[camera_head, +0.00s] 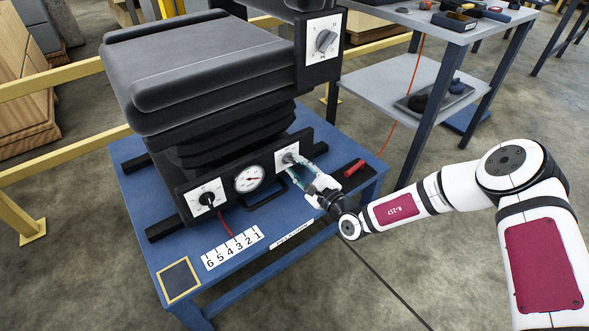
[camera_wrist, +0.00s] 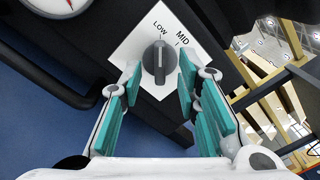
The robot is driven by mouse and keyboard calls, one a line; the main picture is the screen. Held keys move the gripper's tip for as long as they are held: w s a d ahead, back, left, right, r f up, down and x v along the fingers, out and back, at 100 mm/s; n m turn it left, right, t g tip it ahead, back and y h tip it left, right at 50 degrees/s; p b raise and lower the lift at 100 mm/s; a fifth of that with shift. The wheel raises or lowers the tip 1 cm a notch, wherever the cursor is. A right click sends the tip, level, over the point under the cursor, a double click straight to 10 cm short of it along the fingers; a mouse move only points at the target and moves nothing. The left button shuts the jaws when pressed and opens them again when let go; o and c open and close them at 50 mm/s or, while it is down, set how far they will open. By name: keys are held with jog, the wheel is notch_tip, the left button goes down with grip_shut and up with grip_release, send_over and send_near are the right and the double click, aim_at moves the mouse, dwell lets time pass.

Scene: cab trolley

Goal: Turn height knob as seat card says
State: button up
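The height knob (camera_wrist: 158,62) is a dark grey dial on a white plate (camera_wrist: 125,55) marked LOW and MID. Its pointer faces up in the wrist view, close to LOW. In the head view the plate (camera_head: 281,154) is at the right end of the seat's black front panel. My gripper (camera_wrist: 160,82) is around the knob, one teal-padded finger on each side, with small gaps visible. It also shows in the head view (camera_head: 291,166). Any third mark is hidden behind the right finger. I cannot make out a seat card; a small strip (camera_head: 290,235) has unreadable text.
The black seat (camera_head: 200,65) stands on a blue trolley (camera_head: 150,215). The panel also has a left knob (camera_head: 207,199) and a gauge (camera_head: 249,179); another knob (camera_head: 325,41) is above. A number strip (camera_head: 233,247), yellow-edged square (camera_head: 178,280) and red object (camera_head: 354,168) lie nearby.

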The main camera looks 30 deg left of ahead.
jog(key=shift+x, duration=0.9)
grip_shut()
